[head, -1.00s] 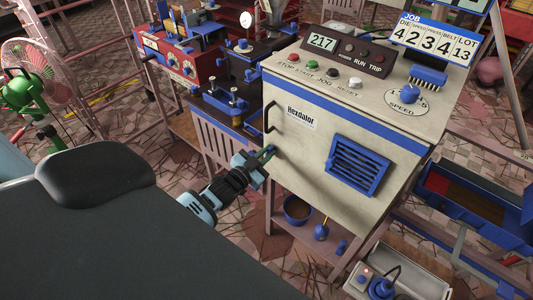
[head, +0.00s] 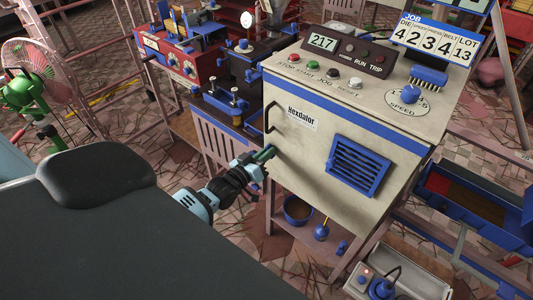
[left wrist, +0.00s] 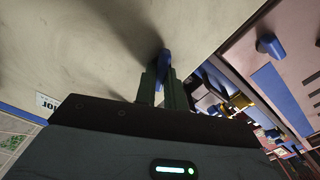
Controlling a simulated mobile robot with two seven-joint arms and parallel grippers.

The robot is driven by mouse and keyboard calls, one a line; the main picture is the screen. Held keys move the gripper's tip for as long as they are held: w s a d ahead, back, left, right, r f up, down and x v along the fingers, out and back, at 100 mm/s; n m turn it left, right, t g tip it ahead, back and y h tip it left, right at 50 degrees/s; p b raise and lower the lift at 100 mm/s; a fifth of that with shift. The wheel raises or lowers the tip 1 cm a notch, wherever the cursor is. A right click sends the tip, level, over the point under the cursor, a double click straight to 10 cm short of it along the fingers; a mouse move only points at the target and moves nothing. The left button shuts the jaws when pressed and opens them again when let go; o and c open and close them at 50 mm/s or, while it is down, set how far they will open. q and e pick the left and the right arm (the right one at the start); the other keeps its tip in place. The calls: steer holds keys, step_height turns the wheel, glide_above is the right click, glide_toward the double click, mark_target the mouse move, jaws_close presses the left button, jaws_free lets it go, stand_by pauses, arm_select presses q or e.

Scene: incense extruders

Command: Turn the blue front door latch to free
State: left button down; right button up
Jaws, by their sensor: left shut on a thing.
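The blue front door latch (head: 273,147) is a small handle at the left edge of the cream door of the machine labelled Hexdalor (head: 300,165). My left gripper (head: 265,155) reaches it from the lower left. In the left wrist view, the blue latch (left wrist: 164,59) stands between the two dark fingers of my left gripper (left wrist: 163,82), which are shut on it. The fingers hide part of the latch, so I cannot tell its exact angle. The door looks closed. My right gripper is not in view.
A dark door handle (head: 268,117) sits just above the latch, and a blue vent grille (head: 358,166) lies to its right. A green fan (head: 30,92) stands at far left.

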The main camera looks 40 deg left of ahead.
arm_select(q)
steer(key=n, duration=0.4)
steer(key=shift+a+f+n+b, duration=0.1)
steer(key=shift+n+b, duration=0.2)
steer(key=shift+b, duration=0.05)
stand_by(0.4)
steer(key=c, duration=1.5)
jaws_free()
steer(key=shift+s+a, duration=0.15)
steer(key=shift+s, duration=1.8)
steer(key=shift+s+a, duration=0.15)
steer(key=shift+s, duration=1.8)
